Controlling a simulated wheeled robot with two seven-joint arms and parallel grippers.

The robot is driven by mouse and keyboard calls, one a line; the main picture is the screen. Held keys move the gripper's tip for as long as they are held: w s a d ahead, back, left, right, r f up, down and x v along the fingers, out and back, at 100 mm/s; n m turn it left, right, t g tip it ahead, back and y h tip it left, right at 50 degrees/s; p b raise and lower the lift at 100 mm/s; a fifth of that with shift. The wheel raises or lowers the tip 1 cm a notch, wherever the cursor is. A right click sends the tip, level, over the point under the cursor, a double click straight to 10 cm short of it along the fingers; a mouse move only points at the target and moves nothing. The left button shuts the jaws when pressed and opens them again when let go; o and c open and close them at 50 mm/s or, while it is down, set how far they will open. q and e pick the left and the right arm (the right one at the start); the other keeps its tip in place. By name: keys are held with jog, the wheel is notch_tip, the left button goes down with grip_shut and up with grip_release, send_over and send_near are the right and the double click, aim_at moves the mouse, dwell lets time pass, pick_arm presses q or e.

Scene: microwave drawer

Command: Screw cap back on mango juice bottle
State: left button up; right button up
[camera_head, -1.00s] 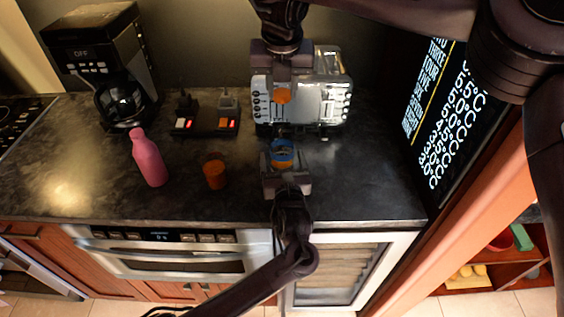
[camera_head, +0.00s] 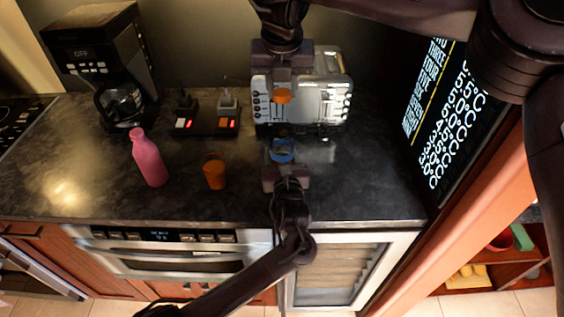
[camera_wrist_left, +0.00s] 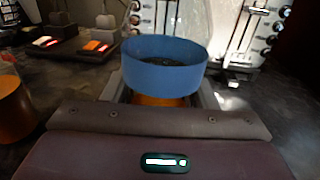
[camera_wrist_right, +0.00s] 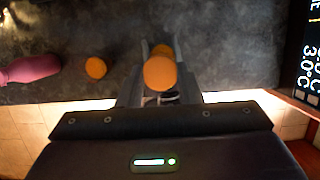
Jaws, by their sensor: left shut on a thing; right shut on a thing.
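The bottle (camera_wrist_left: 165,66), an orange body with a wide, open blue rim, is upright in my left gripper (camera_wrist_left: 163,97). Its blue rim shows in the head view (camera_head: 281,150); the gripper hides most of its body. My left gripper (camera_head: 285,166) is shut on it at the counter's right part. The orange cap (camera_head: 282,96) is in my right gripper (camera_head: 281,88), which reaches down from above and is shut on it. The right wrist view shows the round orange cap (camera_wrist_right: 159,73) between the fingers. In the head view the cap appears above the bottle's rim, apart from it.
A pink bottle (camera_head: 148,158) and an orange cup (camera_head: 214,172) stand on the dark counter (camera_head: 360,185) to the left. Behind are a coffee maker (camera_head: 100,60), a power strip (camera_head: 205,122) and a silver toaster (camera_head: 335,88). A tall panel (camera_head: 435,110) bounds the right.

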pick_arm(q)
jog(key=shift+c, duration=0.8)
pick_arm(e)
send_over(282, 124)
jog(key=shift+s+f, duration=0.15)
jog(key=shift+f, duration=1.1)
jog(key=shift+s+f, duration=0.15)
jog(key=shift+f, duration=1.05)
jog(key=shift+f, duration=0.1)
jog(key=shift+f, duration=0.8)
jog(key=shift+f, duration=0.55)
pick_arm(q)
grip_shut()
jog(key=shift+d, duration=0.1)
pick_arm(e)
jog(key=m+h, duration=0.1)
jog(key=m, duration=0.3)
jog(key=shift+a+f, duration=0.1)
pick_arm(q)
jog(key=shift+a, duration=0.2)
pick_arm(e)
jog(key=m+h, duration=0.1)
jog(key=m, duration=0.1)
jog(key=shift+a+m+g, duration=0.15)
jog(key=shift+m+g, duration=0.15)
